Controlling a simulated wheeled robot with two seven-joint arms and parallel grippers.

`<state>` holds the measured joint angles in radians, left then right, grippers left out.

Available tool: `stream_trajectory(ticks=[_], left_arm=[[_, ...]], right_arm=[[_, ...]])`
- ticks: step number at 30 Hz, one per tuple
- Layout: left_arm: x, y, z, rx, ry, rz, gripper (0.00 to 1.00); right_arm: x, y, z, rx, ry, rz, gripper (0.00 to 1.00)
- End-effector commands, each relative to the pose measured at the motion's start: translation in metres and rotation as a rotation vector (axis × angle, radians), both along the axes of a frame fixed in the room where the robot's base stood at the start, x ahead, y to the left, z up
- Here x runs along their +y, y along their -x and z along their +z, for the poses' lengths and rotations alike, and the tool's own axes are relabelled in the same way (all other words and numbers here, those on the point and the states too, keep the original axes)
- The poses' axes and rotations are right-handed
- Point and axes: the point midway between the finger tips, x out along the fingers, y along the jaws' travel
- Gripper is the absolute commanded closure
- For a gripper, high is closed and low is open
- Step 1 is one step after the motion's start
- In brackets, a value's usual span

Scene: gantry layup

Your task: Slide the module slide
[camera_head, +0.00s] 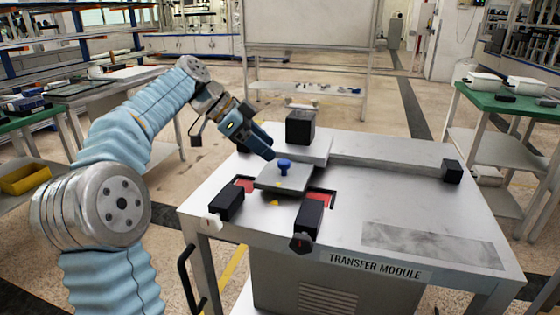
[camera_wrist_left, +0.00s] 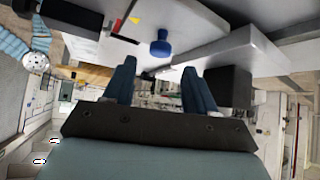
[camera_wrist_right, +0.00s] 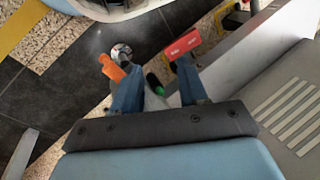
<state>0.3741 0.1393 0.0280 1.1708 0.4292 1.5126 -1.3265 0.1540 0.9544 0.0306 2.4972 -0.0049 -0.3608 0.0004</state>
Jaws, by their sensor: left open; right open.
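The module slide shows as a grey plate (camera_head: 270,182) with a blue knob (camera_head: 284,167) standing on it, on top of the transfer module table (camera_head: 350,205). My left gripper (camera_head: 270,153) is open, just behind and to the left of the knob, with its fingers pointing down toward it. In the left wrist view the knob (camera_wrist_left: 161,44) lies just beyond the gap between the open fingers (camera_wrist_left: 158,66), which are not closed around it. My right gripper (camera_wrist_right: 160,64) shows only in its wrist view, open and low beside the table, with nothing held.
Black blocks stand on the table: one behind the plate (camera_head: 300,128), two in front (camera_head: 227,203) (camera_head: 308,220), and one at the right end of the rail (camera_head: 452,172). Red patches (camera_head: 322,200) show beside the plate. A green-topped bench (camera_head: 510,105) stands at right.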

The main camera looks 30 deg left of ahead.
Motion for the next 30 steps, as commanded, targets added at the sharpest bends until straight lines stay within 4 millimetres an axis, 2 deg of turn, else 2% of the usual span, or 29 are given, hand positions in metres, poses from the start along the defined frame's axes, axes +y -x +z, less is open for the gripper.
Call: stream_trajectory(ticks=[3, 9, 20, 30], left_arm=[[-0.014, -0.009, -0.018, 0.002, 0.000, -0.002, 0.44], [-0.027, -0.020, -0.034, 0.001, -0.001, 0.000, 0.44], [-0.030, -0.022, -0.037, 0.000, -0.001, 0.001, 0.45], [-0.029, -0.022, -0.037, 0.000, 0.000, 0.001, 0.97]], right_arm=[[0.000, 0.000, -0.003, 0.000, 0.000, 0.000, 0.57], [0.000, 0.000, -0.004, 0.000, 0.001, -0.001, 0.57], [0.000, 0.000, -0.004, 0.000, 0.001, -0.001, 0.57], [0.000, 0.000, -0.004, 0.000, 0.001, -0.001, 0.57]])
